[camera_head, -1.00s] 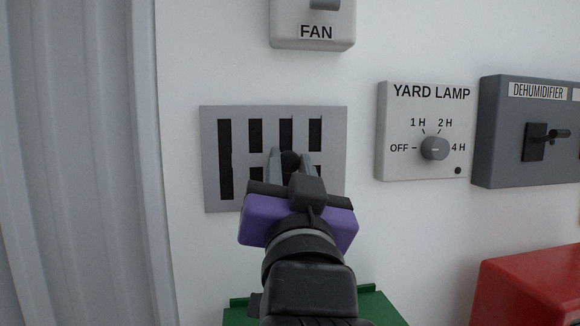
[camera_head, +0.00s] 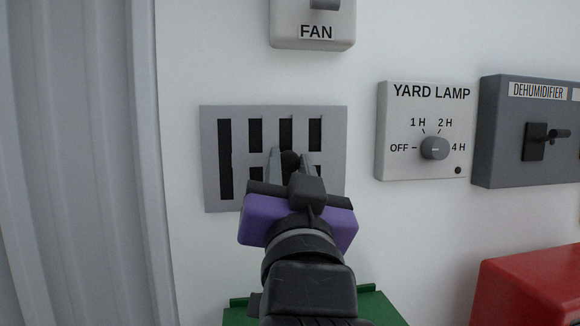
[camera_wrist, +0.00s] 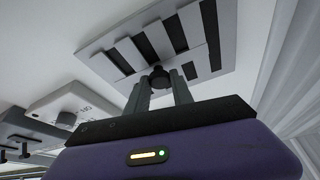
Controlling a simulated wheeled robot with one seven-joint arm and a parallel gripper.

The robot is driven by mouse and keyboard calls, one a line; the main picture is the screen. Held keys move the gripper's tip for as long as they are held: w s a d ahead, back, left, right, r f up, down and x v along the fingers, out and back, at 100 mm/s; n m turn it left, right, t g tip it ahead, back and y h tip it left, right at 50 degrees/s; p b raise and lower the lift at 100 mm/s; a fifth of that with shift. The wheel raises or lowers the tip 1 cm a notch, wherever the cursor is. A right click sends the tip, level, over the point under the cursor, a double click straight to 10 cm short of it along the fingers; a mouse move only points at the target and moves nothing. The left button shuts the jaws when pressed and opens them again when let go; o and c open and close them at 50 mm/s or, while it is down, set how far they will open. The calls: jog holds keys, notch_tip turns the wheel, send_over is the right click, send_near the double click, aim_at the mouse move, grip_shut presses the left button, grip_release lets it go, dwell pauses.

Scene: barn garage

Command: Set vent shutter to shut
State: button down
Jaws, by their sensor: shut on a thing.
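The vent shutter (camera_head: 212,160) is a grey plate on the white wall with several tall dark slots, which show as open gaps. It also shows in the wrist view (camera_wrist: 222,22). A round black knob (camera_head: 290,160) stands out from its lower middle, and the wrist view shows this knob (camera_wrist: 158,78) between the fingertips. My gripper (camera_head: 291,163), with a purple body, is in front of the plate and shut on the knob. My gripper and wrist hide the plate's lower middle in the head view.
A FAN switch box (camera_head: 312,32) is above the vent. A YARD LAMP dial box (camera_head: 425,165) and a grey DEHUMIDIFIER lever box (camera_head: 500,150) are to the right. Below are a green object (camera_head: 380,308) and a red box (camera_head: 530,290). Ribbed grey panelling (camera_head: 80,160) is at left.

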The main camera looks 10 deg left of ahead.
jog(key=a, duration=0.1)
jog(key=a+b, duration=0.1)
jog(key=shift+s+a+f, duration=0.1)
jog(key=shift+s+a, duration=0.2)
jog(key=shift+s, duration=0.1)
jog(key=c, duration=1.1)
grip_release()
jog(key=shift+a, duration=0.1)
jog(key=b+v, duration=0.2)
jog(key=v, duration=0.6)
jog(key=shift+b, duration=0.35)
